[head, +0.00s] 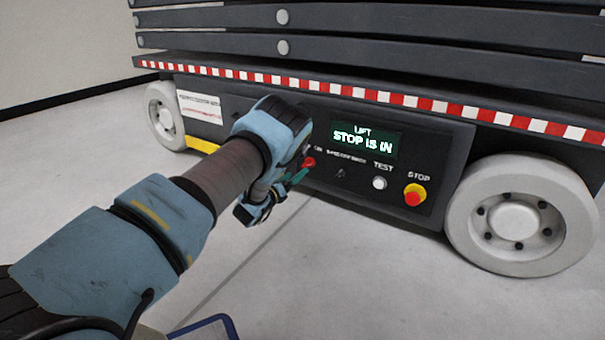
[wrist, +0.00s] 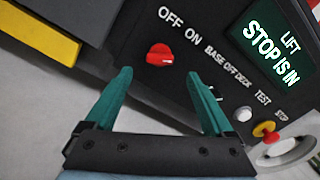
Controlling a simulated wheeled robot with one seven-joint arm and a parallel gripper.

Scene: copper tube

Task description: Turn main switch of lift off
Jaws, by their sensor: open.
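The main switch is a red rotary knob (wrist: 160,55) on the lift's dark control panel, below the OFF and ON labels in the wrist view. Its pointer direction is hard to make out. In the head view the red knob (head: 309,162) shows just beyond my gripper (head: 292,182). In the wrist view my gripper (wrist: 162,90) is open, with its two green fingers on either side below the knob. The knob appears ahead of the fingertips, between their lines, and nothing is held. The lift's display (head: 362,136) reads "LIFT STOP IS IN".
A key-type selector (head: 341,173), a white TEST button (head: 379,183) and a red STOP button on yellow (head: 414,194) sit right of the knob. A white wheel (head: 519,217) stands at the right. A yellow block (wrist: 40,35) shows at upper left in the wrist view.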

